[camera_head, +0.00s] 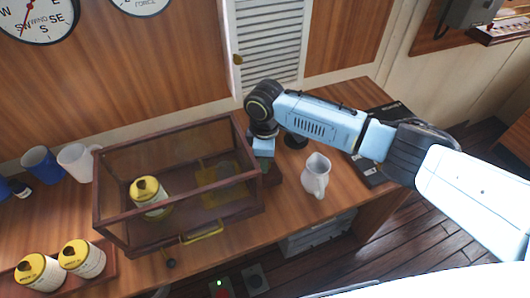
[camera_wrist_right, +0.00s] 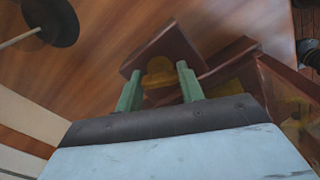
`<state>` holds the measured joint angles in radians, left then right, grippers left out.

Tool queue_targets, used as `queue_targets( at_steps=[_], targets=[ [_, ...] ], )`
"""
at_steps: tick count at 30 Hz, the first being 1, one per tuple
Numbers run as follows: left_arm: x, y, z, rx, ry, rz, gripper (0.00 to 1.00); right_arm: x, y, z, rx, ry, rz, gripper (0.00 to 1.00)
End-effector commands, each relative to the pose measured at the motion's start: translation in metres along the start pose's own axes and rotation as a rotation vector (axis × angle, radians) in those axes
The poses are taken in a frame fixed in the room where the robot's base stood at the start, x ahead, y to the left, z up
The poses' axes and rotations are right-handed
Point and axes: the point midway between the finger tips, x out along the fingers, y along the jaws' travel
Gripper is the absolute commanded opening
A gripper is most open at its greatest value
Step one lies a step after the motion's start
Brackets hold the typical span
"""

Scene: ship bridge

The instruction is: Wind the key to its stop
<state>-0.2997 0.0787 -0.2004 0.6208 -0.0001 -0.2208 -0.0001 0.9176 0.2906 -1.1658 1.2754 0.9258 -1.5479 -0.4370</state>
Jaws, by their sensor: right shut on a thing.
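The key (camera_wrist_right: 160,78) is a yellow piece on a dark red-brown wooden block (camera_wrist_right: 172,48) in the right wrist view. My right gripper (camera_wrist_right: 158,70) has its two green fingers on either side of the key and is shut on it. In the head view my right gripper (camera_head: 263,160) points down at the right end of a wood-framed glass case (camera_head: 115,215). The key is hidden behind the gripper there, and how far it is turned cannot be told. My left gripper is not in view.
The case holds a yellow-lidded can (camera_head: 150,196) and has a yellow handle (camera_head: 202,233) in front. A white jug (camera_head: 316,176) stands right of the gripper. Two yellow-lidded cans (camera_head: 82,260) sit front left, with cups (camera_head: 76,162) behind. A louvred panel (camera_head: 268,45) is behind the arm.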

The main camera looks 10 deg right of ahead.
Motion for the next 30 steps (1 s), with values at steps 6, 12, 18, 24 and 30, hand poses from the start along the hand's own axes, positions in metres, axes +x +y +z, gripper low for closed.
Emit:
queue_targets(
  at_steps=[6,12,18,24,30],
  targets=[
    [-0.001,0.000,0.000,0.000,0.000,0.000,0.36,-0.001,0.001,0.000,0.006,0.001,0.002,0.15],
    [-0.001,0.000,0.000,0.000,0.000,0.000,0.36,-0.001,0.001,0.000,0.005,0.001,0.003,0.15],
    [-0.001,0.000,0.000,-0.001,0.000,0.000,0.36,-0.001,0.001,0.000,0.004,0.001,0.002,0.60],
    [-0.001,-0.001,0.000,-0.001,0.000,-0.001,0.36,0.000,0.000,0.000,0.004,0.000,0.001,0.60],
    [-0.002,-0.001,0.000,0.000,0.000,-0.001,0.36,-0.013,0.001,0.000,0.004,0.002,0.002,0.60]
  ],
)
